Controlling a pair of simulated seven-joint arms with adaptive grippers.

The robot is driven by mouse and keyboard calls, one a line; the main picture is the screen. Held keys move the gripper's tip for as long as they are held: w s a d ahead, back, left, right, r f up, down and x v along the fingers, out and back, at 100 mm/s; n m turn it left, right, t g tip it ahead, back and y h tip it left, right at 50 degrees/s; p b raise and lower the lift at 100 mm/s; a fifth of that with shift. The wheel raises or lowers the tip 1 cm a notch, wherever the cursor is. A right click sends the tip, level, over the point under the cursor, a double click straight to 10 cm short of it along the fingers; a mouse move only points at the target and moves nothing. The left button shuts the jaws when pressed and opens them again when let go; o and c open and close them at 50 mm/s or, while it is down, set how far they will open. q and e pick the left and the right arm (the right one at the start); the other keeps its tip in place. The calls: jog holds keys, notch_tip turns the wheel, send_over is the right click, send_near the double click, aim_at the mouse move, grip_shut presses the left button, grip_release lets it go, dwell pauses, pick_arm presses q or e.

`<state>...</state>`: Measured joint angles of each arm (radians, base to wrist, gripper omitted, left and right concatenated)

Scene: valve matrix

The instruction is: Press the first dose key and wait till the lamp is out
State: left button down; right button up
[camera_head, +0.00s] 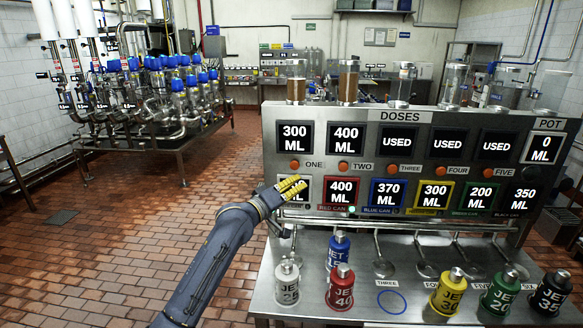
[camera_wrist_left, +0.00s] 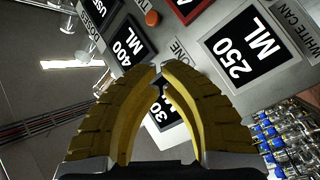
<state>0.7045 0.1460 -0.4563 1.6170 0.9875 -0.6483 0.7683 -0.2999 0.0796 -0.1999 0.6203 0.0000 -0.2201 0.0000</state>
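The first dose key is the orange button (camera_head: 294,165) beside the label ONE, under the first dose screen (camera_head: 295,136) reading 300 ML. My left gripper (camera_head: 300,181) has yellow fingers and is in front of the panel, just below this key. The key shows clear above the fingertips. In the left wrist view the two fingertips (camera_wrist_left: 160,69) meet with nothing held between them; the first key is not visible there. A small green lamp (camera_head: 351,209) glows by the RED CAN label. The area around the first can screen is partly hidden by the fingers. My right gripper is in neither view.
The second key (camera_head: 342,166) sits to the right, with more keys along the row. Below, hook-like levers overhang the shelf (camera_head: 350,306), which holds several labelled cans, including a white one (camera_head: 287,283) and a red one (camera_head: 340,288). The floor left of the console is open.

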aim_at(295, 165)
pick_arm(q)
jog(key=shift+w, duration=0.15)
jog(key=w, duration=0.8)
jog(key=shift+w+d, duration=0.25)
jog(key=shift+d, duration=0.1)
jog(key=c, duration=2.1)
grip_release()
grip_shut()
